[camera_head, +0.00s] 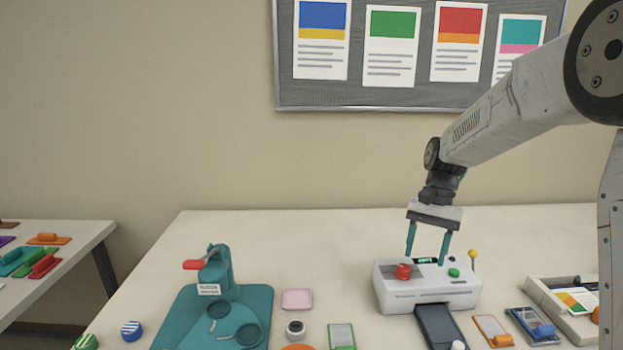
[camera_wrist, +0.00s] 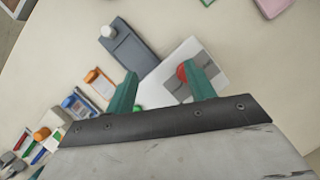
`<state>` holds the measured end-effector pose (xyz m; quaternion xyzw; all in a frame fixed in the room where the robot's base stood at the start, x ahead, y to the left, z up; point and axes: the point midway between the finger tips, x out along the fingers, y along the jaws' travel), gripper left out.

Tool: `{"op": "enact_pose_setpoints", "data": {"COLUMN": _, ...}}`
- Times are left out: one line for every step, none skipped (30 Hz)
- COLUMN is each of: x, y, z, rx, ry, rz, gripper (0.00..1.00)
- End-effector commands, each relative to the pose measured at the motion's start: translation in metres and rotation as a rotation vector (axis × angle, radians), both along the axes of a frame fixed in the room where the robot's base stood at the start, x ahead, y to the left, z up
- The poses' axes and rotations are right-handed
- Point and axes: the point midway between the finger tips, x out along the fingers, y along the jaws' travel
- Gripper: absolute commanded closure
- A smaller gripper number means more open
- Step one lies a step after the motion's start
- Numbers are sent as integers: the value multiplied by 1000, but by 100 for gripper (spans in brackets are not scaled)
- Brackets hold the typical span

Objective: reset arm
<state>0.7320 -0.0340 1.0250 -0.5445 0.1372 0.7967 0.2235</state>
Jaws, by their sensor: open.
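My gripper (camera_head: 428,242) is open and empty, with its two teal fingers apart and pointing down. In the head view it is over the back of the white laminator (camera_head: 425,296), which has a red knob (camera_head: 403,271), a green button (camera_head: 454,272) and a small display. I cannot tell whether the fingertips touch the laminator. In the wrist view the open fingers (camera_wrist: 160,85) appear in front of the laminator's white body (camera_wrist: 185,62). A dark grey tray (camera_head: 440,327) extends from the laminator's front; it also shows in the wrist view (camera_wrist: 128,50).
A teal press (camera_head: 259,301) with a red handle stands left of the laminator. A pink pad (camera_head: 297,298) lies between them. Several cards and a white tray (camera_head: 540,290) lie to the right. A yellow-tipped stalk (camera_head: 472,256) rises beside the laminator. Another table (camera_head: 85,238) stands left.

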Motion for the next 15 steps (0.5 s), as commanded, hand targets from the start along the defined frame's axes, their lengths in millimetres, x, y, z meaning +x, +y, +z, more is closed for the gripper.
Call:
{"op": "enact_pose_setpoints", "data": {"x": -17, "y": 0, "z": 8, "rx": -2, "ry": -15, "rz": 35, "gripper": 46}}
{"op": "enact_pose_setpoints", "data": {"x": -26, "y": 0, "z": 11, "rx": -3, "ry": -23, "rz": 57, "gripper": 46}}
{"op": "enact_pose_setpoints", "data": {"x": -39, "y": 0, "z": 16, "rx": -6, "ry": -36, "rz": 88, "gripper": 46}}
{"op": "enact_pose_setpoints", "data": {"x": -49, "y": 0, "z": 21, "rx": -9, "ry": -47, "rz": 110, "gripper": 46}}
{"op": "enact_pose_setpoints", "data": {"x": -60, "y": 0, "z": 25, "rx": -10, "ry": -57, "rz": 134, "gripper": 46}}
{"op": "enact_pose_setpoints", "data": {"x": -75, "y": 0, "z": 31, "rx": -13, "ry": -72, "rz": 165, "gripper": 46}}
{"op": "enact_pose_setpoints", "data": {"x": -87, "y": 0, "z": 35, "rx": -18, "ry": -84, "rz": 188, "gripper": 46}}
{"op": "enact_pose_setpoints", "data": {"x": -99, "y": 0, "z": 39, "rx": -21, "ry": -98, "rz": 213, "gripper": 46}}
{"op": "enact_pose_setpoints", "data": {"x": -114, "y": 0, "z": 44, "rx": -26, "ry": -116, "rz": 243, "gripper": 46}}
{"op": "enact_pose_setpoints", "data": {"x": -126, "y": 0, "z": 47, "rx": -30, "ry": -129, "rz": 266, "gripper": 46}}
{"op": "enact_pose_setpoints", "data": {"x": -138, "y": 0, "z": 51, "rx": -35, "ry": -142, "rz": 289, "gripper": 46}}
{"op": "enact_pose_setpoints", "data": {"x": -154, "y": 0, "z": 54, "rx": -40, "ry": -160, "rz": 316, "gripper": 46}}
{"op": "enact_pose_setpoints", "data": {"x": -165, "y": 0, "z": 56, "rx": -45, "ry": -174, "rz": 336, "gripper": 46}}
{"op": "enact_pose_setpoints", "data": {"x": -176, "y": 0, "z": 58, "rx": -50, "ry": -187, "rz": 355, "gripper": 46}}
{"op": "enact_pose_setpoints", "data": {"x": -191, "y": 0, "z": 60, "rx": -58, "ry": -206, "rz": 380, "gripper": 46}}
